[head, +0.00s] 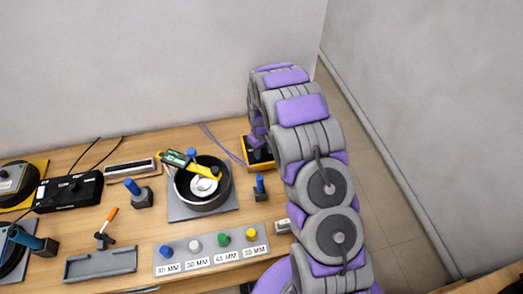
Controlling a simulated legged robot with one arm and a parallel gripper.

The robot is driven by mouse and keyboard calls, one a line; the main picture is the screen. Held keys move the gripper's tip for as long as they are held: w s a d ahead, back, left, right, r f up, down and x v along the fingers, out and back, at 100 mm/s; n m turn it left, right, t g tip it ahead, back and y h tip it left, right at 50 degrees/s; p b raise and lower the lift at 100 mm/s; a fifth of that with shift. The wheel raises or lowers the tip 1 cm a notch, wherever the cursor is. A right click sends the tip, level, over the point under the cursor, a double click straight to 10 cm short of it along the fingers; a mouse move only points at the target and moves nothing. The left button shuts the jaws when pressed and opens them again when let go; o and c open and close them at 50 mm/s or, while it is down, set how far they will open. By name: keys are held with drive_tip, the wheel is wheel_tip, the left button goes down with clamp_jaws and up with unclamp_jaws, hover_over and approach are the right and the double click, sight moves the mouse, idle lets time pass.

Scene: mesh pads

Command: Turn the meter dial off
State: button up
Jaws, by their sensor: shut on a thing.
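A yellow-edged meter (248,159) with a dark face lies near the back right of the wooden bench, partly covered by my arm. My gripper (259,143) is at the low end of the arm, right over the meter's face, and is shut at the dial. Its fingertips and the dial are too small and too covered to make out, so the dial's setting cannot be read.
Thin leads (222,144) run to the meter. Left of it, a black round pot (218,197) on a grey plate holds a yellow-and-green tool (176,158). A blue-topped peg (260,188) stands in front. A labelled peg strip (210,262) lies at the front edge.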

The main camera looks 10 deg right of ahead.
drive_tip(key=o, duration=1)
drive_tip(key=shift+o, duration=0.2)
drive_tip(key=shift+r, duration=0.1)
wheel_tip(320, 180, up, 17)
drive_tip(key=p, duration=0.1)
drive_tip(key=shift+w+a, duration=0.1)
drive_tip(key=s+r+m+b, duration=0.1)
drive_tip(key=s+r, duration=0.4)
drive_tip(key=s, duration=0.5)
drive_tip(key=s+r+m+b, duration=0.15)
drive_tip(key=s+r, duration=0.25)
drive_tip(key=s, duration=0.6)
drive_tip(key=s+m+g+b, duration=0.1)
drive_tip(key=s+m+b, duration=0.1)
drive_tip(key=s, duration=2)
drive_tip(key=shift+f+g+b, duration=0.35)
drive_tip(key=shift+g+b, duration=0.05)
drive_tip(key=shift+b, duration=0.05)
